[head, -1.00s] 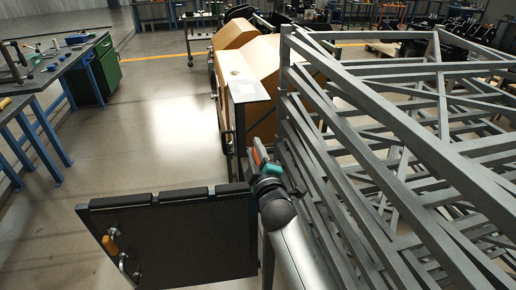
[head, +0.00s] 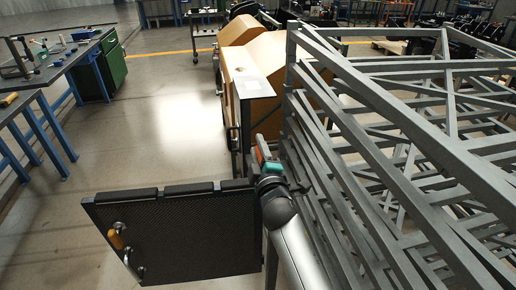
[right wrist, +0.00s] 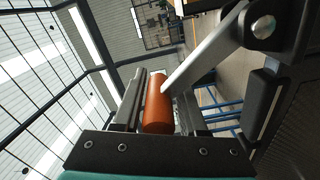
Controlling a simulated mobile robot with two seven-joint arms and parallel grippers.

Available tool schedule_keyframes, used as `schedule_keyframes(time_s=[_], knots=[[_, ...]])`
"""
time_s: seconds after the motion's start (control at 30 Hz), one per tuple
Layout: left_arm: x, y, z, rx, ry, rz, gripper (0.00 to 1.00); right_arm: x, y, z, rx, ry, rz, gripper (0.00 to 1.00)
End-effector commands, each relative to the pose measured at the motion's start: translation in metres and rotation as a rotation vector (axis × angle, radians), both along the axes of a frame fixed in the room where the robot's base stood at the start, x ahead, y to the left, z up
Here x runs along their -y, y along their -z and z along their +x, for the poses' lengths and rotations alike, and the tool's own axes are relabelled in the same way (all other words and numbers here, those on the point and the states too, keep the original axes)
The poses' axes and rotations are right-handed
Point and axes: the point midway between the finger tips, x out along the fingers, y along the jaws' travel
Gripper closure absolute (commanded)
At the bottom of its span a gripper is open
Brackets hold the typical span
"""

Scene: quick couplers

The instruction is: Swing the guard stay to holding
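The guard stay shows in the right wrist view as a flat grey bar (right wrist: 205,57) with an orange grip (right wrist: 158,103) at its lower end. The bar runs up to a round pivot bolt at the upper right. My right gripper (right wrist: 160,108) has its dark fingers on both sides of the orange grip, seemingly closed on it. In the head view my right gripper (head: 262,152) is beside the grey frame, with a bit of orange at its tip. The dark mesh guard panel (head: 190,235) stands at the lower left of it. My left gripper is not in view.
Grey steel racking (head: 400,130) fills the right side, close to my right arm. An orange-tan machine housing (head: 250,60) stands ahead. Blue-legged workbenches (head: 60,70) are at the left, with open floor between.

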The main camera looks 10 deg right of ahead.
Motion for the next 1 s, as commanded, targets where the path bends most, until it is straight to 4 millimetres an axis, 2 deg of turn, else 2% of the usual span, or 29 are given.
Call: schedule_keyframes(time_s=[0.03, 0.13, 0.37, 0.53, 0.67, 1.0], knots=[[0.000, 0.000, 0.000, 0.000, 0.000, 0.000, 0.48, 0.000, 0.000, 0.000, 0.000, 0.000, 0.001, 0.52], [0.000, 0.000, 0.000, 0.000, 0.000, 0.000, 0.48, 0.000, 0.000, 0.000, 0.000, -0.001, 0.002, 0.41], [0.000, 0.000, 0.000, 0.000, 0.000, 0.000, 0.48, 0.000, 0.000, 0.000, 0.001, -0.001, 0.004, 0.41], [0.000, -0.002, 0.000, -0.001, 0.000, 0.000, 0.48, 0.000, 0.000, -0.008, -0.001, -0.001, 0.004, 0.41], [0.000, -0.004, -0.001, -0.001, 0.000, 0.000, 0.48, 0.000, 0.000, -0.025, -0.001, -0.001, 0.004, 0.41], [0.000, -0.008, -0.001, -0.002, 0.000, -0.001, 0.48, 0.002, 0.000, -0.081, -0.002, -0.002, 0.004, 0.41]])
